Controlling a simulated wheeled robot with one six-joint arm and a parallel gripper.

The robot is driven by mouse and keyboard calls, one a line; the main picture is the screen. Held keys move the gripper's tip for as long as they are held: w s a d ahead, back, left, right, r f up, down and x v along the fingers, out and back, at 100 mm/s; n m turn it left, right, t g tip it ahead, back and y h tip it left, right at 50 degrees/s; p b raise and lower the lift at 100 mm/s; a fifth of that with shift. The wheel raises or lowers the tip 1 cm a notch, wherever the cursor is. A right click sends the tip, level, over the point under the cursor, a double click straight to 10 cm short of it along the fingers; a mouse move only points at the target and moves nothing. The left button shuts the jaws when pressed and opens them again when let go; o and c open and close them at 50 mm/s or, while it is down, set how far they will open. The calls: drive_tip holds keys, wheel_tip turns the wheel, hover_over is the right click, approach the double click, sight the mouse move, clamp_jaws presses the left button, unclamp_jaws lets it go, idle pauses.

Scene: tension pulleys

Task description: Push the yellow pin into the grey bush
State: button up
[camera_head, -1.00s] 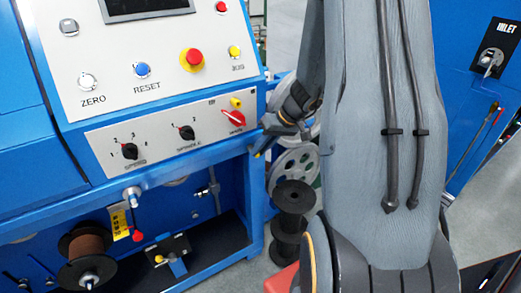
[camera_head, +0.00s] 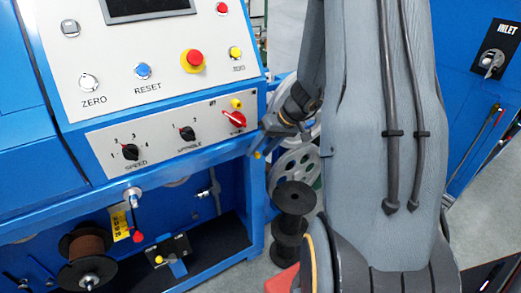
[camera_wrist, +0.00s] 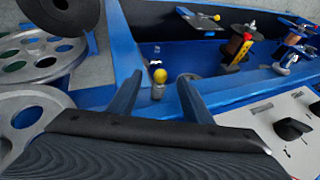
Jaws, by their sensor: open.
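The yellow pin (camera_wrist: 160,75) shows its round head in the wrist view, between my fingers. The grey bush (camera_wrist: 158,92) is directly below the head, on the blue frame. How far the pin sits in the bush is hard to tell. My gripper (camera_wrist: 160,83) is open, with one finger on each side of the pin and visible space on both sides. In the head view a small yellow spot (camera_head: 257,155), likely the pin, shows beside the dark gripper (camera_head: 272,138) at the machine's right corner. My arm hides part of that area.
The sloped control panel (camera_head: 160,80) with knobs and buttons is close to the gripper's left. Grey pulley wheels (camera_wrist: 30,115) and black spools (camera_head: 292,195) stand close to the other side. A brown wire spool (camera_head: 88,248) sits lower on the blue machine.

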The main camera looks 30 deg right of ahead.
drive_tip(key=d+r+p, duration=0.3)
drive_tip(key=r+p, duration=0.2)
drive_tip(key=r, duration=0.3)
drive_tip(key=shift+d+r, duration=0.15)
drive_tip(key=shift+d, duration=0.1)
idle(0.6)
idle(0.7)
drive_tip(key=s+a+r+g+h, duration=0.1)
drive_tip(key=s+a+r+h, duration=0.1)
drive_tip(key=s+a, duration=0.7)
drive_tip(key=s+a+r+g+h, duration=0.2)
drive_tip(key=s+a, duration=0.8)
drive_tip(key=shift+a+r+n, duration=0.2)
drive_tip(key=shift+a+n, duration=0.05)
drive_tip(key=shift+n, duration=0.05)
